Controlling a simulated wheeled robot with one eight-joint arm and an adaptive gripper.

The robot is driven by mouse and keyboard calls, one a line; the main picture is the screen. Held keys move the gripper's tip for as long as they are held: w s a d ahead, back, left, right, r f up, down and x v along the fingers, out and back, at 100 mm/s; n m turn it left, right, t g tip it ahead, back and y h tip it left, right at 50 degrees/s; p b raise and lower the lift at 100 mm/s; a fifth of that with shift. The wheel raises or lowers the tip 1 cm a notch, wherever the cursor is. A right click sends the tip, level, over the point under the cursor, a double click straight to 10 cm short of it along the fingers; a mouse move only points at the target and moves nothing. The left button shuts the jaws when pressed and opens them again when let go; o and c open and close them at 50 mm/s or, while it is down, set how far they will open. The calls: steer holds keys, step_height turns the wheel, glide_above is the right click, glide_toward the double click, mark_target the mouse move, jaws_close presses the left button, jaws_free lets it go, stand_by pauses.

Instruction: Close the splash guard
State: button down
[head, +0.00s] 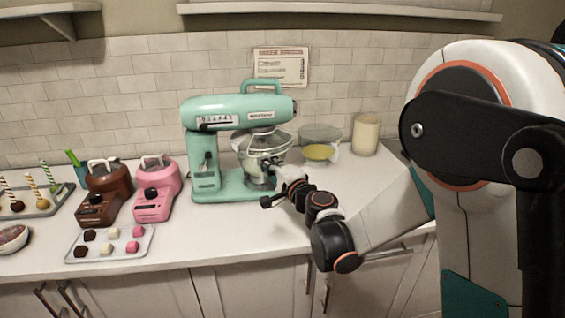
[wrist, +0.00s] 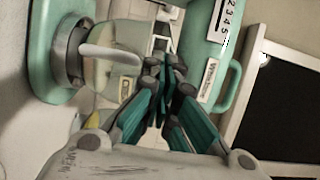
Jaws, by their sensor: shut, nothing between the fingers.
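A mint-green stand mixer (head: 215,112) stands on the counter with its head level over a clear bowl (head: 258,160). The splash guard (head: 262,137) appears as a clear, pale rim at the bowl's top under the head; its exact position is hard to make out. My gripper (head: 277,172) is at the bowl's right front side, hiding part of it; I cannot tell whether it touches. In the wrist view my gripper (wrist: 165,75) is shut and empty, its teal fingers together between the bowl (wrist: 112,70) and the mixer head (wrist: 205,60).
A glass bowl (head: 320,134) with yellow contents and a cream canister (head: 365,135) stand behind on the right. Pink (head: 155,190) and brown (head: 105,192) small machines and a tray of sweets (head: 75,251) are on the left. The counter in front of the mixer is clear.

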steer(key=a+m+t+h, duration=0.1)
steer(key=a+m+h, duration=0.2)
steer(key=a+h, duration=0.2)
steer(key=shift+w+a+t, duration=0.25)
steer(key=shift+a+t, duration=0.15)
steer(key=shift+a, duration=0.55)
